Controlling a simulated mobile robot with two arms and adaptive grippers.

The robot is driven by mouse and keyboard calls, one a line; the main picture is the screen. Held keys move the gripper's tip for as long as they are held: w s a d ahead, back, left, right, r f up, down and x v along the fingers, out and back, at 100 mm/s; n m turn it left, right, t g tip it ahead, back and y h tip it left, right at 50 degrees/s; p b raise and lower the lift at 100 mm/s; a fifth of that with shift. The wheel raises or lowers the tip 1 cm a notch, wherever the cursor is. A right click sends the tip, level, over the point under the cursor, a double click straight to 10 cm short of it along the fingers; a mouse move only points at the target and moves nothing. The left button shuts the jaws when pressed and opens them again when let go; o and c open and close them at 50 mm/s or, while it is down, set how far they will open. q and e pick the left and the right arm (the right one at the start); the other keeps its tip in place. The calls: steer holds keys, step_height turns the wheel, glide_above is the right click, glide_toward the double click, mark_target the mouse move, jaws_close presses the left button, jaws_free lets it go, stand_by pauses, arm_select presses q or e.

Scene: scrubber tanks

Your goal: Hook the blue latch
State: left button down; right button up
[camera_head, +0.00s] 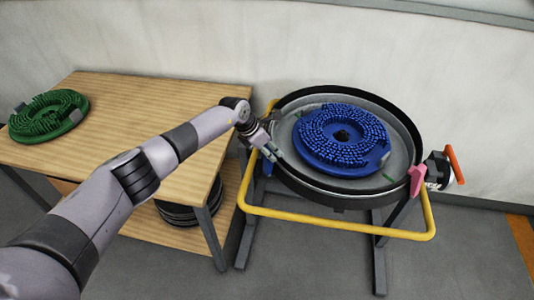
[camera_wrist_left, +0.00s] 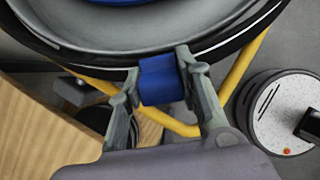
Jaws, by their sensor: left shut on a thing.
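The blue latch (camera_wrist_left: 161,80) sits between the two fingers of my left gripper (camera_wrist_left: 160,88) in the left wrist view, at the black rim of the round tank (camera_wrist_left: 92,48). The fingers are shut on it from both sides. In the head view my left gripper (camera_head: 272,151) is at the left rim of the tank (camera_head: 405,118), and it largely hides the latch. I cannot tell whether the latch is hooked. A blue round brush (camera_head: 318,155) lies inside the tank. My right gripper is not in view.
A yellow tube frame (camera_head: 335,229) runs around the tank stand. A pink latch (camera_head: 417,180) and an orange handle (camera_head: 455,164) are on the right. A wooden table (camera_head: 150,98) with a green brush (camera_head: 48,114) stands left. A wall is behind.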

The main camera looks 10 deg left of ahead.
arm_select(q)
steer(key=shift+w+d+r, duration=0.15)
steer(key=shift+w+d, duration=0.25)
steer(key=c, duration=1.6)
jaws_free()
steer(key=o, duration=0.4)
steer(key=shift+o, duration=0.2)
steer(key=shift+s, duration=0.1)
steer(key=shift+a, duration=0.1)
steer(key=v, duration=1.1)
steer(key=shift+a+r, duration=0.2)
steer(key=shift+r, duration=0.1)
steer(key=shift+s, duration=0.15)
